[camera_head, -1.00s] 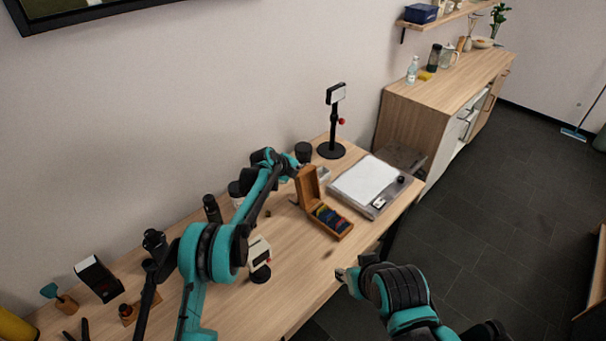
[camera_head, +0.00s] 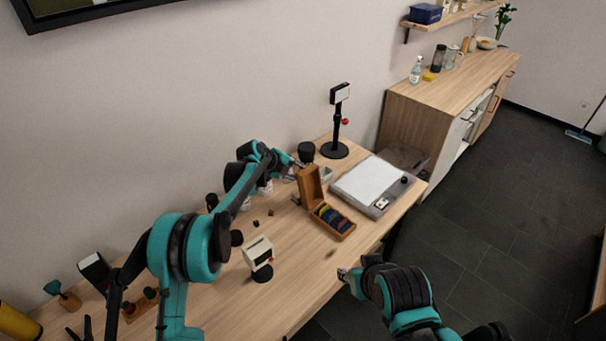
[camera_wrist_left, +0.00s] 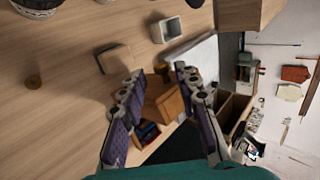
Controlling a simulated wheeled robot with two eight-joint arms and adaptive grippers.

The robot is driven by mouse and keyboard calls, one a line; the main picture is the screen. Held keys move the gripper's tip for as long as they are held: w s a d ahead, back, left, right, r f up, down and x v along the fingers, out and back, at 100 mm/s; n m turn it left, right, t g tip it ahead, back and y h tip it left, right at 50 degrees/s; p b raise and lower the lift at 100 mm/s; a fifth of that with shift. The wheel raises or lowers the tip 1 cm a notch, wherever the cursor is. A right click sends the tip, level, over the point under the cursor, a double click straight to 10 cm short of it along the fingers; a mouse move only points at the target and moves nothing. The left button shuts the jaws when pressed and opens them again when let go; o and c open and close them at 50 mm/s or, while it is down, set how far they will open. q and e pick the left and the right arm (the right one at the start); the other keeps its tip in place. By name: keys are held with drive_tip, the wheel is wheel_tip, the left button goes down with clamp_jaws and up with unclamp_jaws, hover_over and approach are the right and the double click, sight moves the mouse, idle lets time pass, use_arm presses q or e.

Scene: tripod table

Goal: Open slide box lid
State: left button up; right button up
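The wooden slide box (camera_head: 346,235) stands on the table with its lid (camera_head: 309,188) raised roughly upright. Rows of dark, blue, red and yellow slides (camera_head: 329,214) show inside. My left gripper (camera_head: 301,166) is just behind the lid's top edge in the head view. In the left wrist view, its two fingers (camera_wrist_left: 158,77) are spread apart, with the brown lid (camera_wrist_left: 168,106) and some slides (camera_wrist_left: 148,131) visible between and beyond them. I cannot tell if a finger touches the lid. My right gripper (camera_head: 346,276) is off the table's front edge, away from the box; its finger opening is unclear.
A light panel (camera_head: 369,184) lies right of the box. A black stand (camera_head: 336,132) and a dark round container (camera_head: 306,152) are behind it. A small white device (camera_head: 258,253) stands to the left.

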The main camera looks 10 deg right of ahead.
use_arm(q)
drive_tip(key=shift+v, duration=2.1)
drive_tip(key=shift+s, duration=0.1)
drive_tip(key=s+a+r+n+y, duration=0.1)
drive_tip(key=s+a+r+n, duration=0.35)
drive_tip(key=s, duration=0.25)
drive_tip(key=s+a+r+n+t+y, duration=0.1)
drive_tip(key=s+a+r+n, duration=0.35)
drive_tip(key=s, duration=0.25)
drive_tip(key=s+a+r+n+y, duration=0.2)
drive_tip(key=s+a+r+n, duration=0.1)
drive_tip(key=s+a+n, duration=0.35)
drive_tip(key=s+a+f+n+y, duration=0.1)
drive_tip(key=s+a+f+n, duration=0.1)
drive_tip(key=s, duration=0.5)
drive_tip(key=s+a+f+n+y, duration=0.1)
drive_tip(key=s+a+f+n, duration=0.1)
drive_tip(key=s+a+n, duration=0.2)
drive_tip(key=s+a+f+n+y, duration=0.1)
drive_tip(key=s+a+f+n, duration=0.1)
drive_tip(key=s+a+n, duration=0.2)
drive_tip(key=s+n, duration=0.3)
drive_tip(key=s, duration=0.4)
drive_tip(key=shift+s+f+t, duration=0.3)
drive_tip(key=shift+f, duration=0.1)
